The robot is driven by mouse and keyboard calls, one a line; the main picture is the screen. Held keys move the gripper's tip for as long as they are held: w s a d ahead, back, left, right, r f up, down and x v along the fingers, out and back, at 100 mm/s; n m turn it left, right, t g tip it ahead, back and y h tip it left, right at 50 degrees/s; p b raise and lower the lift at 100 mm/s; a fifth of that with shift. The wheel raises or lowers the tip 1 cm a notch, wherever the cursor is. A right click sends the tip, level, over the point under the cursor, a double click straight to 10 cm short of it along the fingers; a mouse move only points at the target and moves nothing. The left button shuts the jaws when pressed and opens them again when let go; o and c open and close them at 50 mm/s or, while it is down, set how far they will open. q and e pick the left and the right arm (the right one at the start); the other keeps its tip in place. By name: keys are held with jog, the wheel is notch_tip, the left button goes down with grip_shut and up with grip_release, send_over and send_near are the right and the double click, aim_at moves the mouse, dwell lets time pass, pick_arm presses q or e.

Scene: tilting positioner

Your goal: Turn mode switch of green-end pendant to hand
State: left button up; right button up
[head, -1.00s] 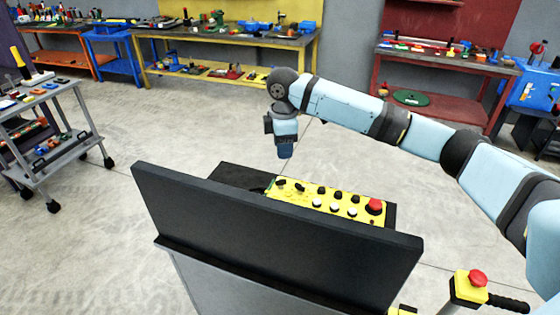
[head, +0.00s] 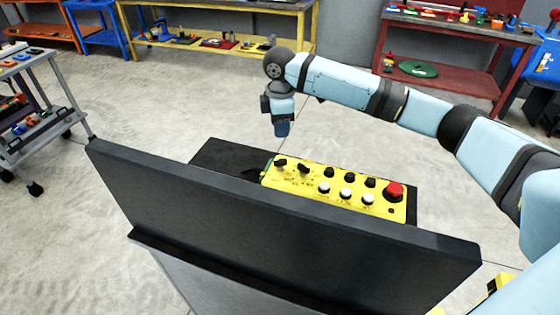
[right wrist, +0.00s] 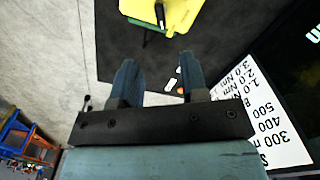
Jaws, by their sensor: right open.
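The yellow pendant (head: 330,188) lies on a black shelf behind a dark upright panel. Its green end (head: 267,170) is at the left. Two black knobs, a left one (head: 280,163) and another (head: 304,169), sit near that end; I cannot read their markings. My right gripper (head: 282,129) points down above and beyond the green end, apart from the pendant. In the right wrist view my right gripper (right wrist: 160,82) is open and empty. The pendant (right wrist: 190,12) shows at the top there, with one black knob (right wrist: 160,14) and a green edge. My left gripper is out of view.
The dark panel (head: 270,225) stands between my viewpoint and the pendant. A red button (head: 394,191), white buttons and more black knobs fill the pendant's right part. A grey cart (head: 45,125) stands at the left. Open floor lies behind the shelf (head: 215,155).

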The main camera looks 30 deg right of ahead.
aim_at(280, 159)
notch_tip(280, 159, down, 12)
jog(key=shift+r, duration=0.15)
dwell(0.3)
grip_shut()
